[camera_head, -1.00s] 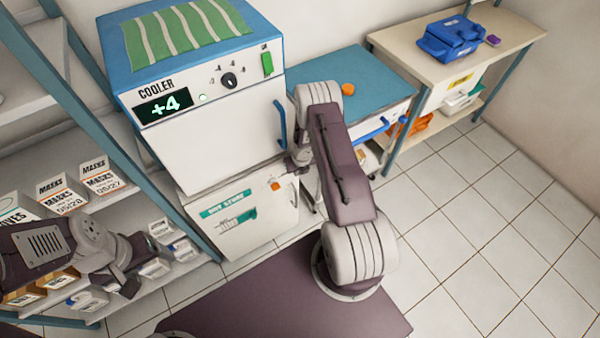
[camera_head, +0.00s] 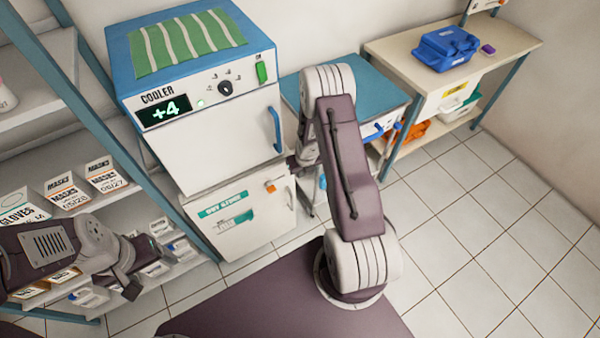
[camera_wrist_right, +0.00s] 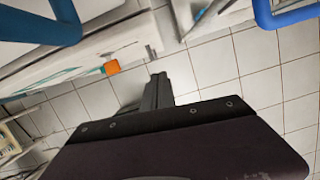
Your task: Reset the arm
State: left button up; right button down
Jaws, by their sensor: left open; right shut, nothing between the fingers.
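My right arm (camera_head: 347,170) stands folded up in front of the cooler and the blue-topped cart in the head view. Its gripper is mostly hidden behind the arm there. In the right wrist view the right gripper (camera_wrist_right: 158,92) is shut and empty, with tiled floor behind its fingers. My left gripper (camera_head: 135,268) is open, at the lower left of the head view in front of the shelf of boxes. Nothing shows between its fingers.
The cooler (camera_head: 215,130), door shut, stands on a white lower cabinet (camera_head: 240,217). The cart (camera_head: 382,90) is partly hidden by my right arm. Shelving (camera_head: 45,150) stands left. The tiled floor at right is clear.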

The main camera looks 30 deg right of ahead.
jog(key=shift+w+f, duration=0.1)
jog(key=s+a+r+m+h, duration=0.1)
jog(key=s+a+r+m, duration=0.1)
jog(key=r+m, duration=0.6)
jog(key=s+a+r+m+h, duration=0.1)
jog(key=s+r+m, duration=0.1)
jog(key=r+m, duration=0.5)
jog(key=s+a+r+m+y, duration=0.1)
jog(key=s+a+m, duration=0.4)
jog(key=m, duration=0.5)
jog(key=s+a+r+m+g+y, duration=0.1)
jog(key=s+a+r+m, duration=0.2)
jog(key=m, duration=0.7)
jog(key=s+a, duration=0.2)
jog(key=s, duration=0.2)
jog(key=shift+s+r+g, duration=0.15)
jog(key=shift+r+g, duration=0.15)
jog(key=shift+r, duration=0.05)
